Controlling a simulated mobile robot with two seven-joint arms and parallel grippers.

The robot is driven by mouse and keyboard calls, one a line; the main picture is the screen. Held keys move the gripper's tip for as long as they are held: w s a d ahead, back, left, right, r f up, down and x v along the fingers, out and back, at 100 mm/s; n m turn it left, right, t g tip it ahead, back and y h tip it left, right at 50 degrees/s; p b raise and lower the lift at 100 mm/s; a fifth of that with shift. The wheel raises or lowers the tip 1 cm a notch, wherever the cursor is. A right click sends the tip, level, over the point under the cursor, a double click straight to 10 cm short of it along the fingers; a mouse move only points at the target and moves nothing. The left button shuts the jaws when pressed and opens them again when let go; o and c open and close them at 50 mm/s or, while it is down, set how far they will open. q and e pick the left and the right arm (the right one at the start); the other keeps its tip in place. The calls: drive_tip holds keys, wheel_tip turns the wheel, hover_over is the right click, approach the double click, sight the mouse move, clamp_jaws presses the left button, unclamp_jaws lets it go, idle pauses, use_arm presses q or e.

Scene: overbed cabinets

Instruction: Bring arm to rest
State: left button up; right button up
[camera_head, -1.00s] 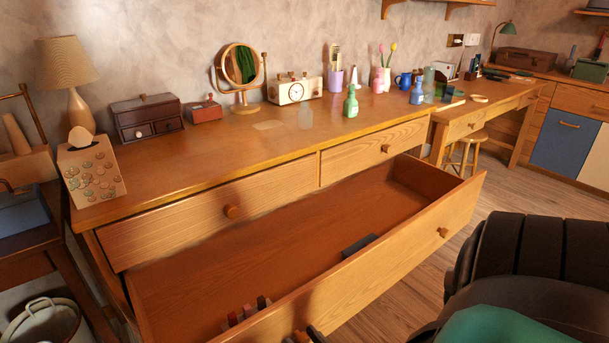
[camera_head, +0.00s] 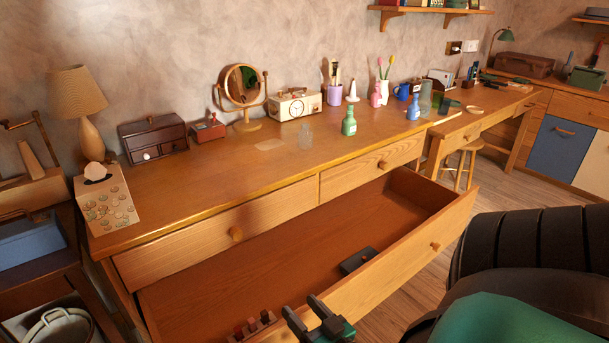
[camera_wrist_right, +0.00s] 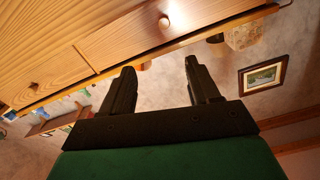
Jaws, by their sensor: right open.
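My right gripper (camera_head: 300,303) shows at the bottom of the head view, in front of the open drawer's front panel. Its two dark fingers are spread apart with nothing between them. The right wrist view also shows the open, empty jaws (camera_wrist_right: 160,68), with a wooden drawer front and round knob beyond them. My left gripper is in neither view.
The long wooden drawer (camera_head: 405,262) stands pulled out, holding a dark box (camera_head: 358,260) and several small items near its front. The desk top (camera_head: 235,175) above carries a lamp, mirror, clock, boxes and bottles.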

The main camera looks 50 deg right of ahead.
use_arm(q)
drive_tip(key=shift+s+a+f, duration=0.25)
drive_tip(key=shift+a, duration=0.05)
use_arm(e)
drive_tip(key=shift+r, duration=0.6)
use_arm(q)
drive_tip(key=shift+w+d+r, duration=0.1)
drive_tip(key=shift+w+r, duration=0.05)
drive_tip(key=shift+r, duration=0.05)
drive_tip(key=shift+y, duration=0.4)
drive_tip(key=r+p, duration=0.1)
drive_tip(key=p, duration=0.1)
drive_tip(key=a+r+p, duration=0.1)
drive_tip(key=p, duration=0.1)
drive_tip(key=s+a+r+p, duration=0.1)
drive_tip(key=p, duration=0.1)
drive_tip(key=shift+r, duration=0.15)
use_arm(e)
drive_tip(key=s+a+r+n+g+y, duration=0.1)
drive_tip(key=a+n+g+y, duration=0.2)
drive_tip(key=a, duration=0.6)
drive_tip(key=s+a+r+n+g+y, duration=0.1)
drive_tip(key=a+r+n+g+y, duration=0.1)
drive_tip(key=a, duration=0.7)
drive_tip(key=n+g+y, duration=0.1)
drive_tip(key=n, duration=0.1)
drive_tip(key=shift+a+n+g, duration=0.3)
drive_tip(key=shift+a+n, duration=0.05)
drive_tip(key=shift+n, duration=0.05)
drive_tip(key=shift+s, duration=0.1)
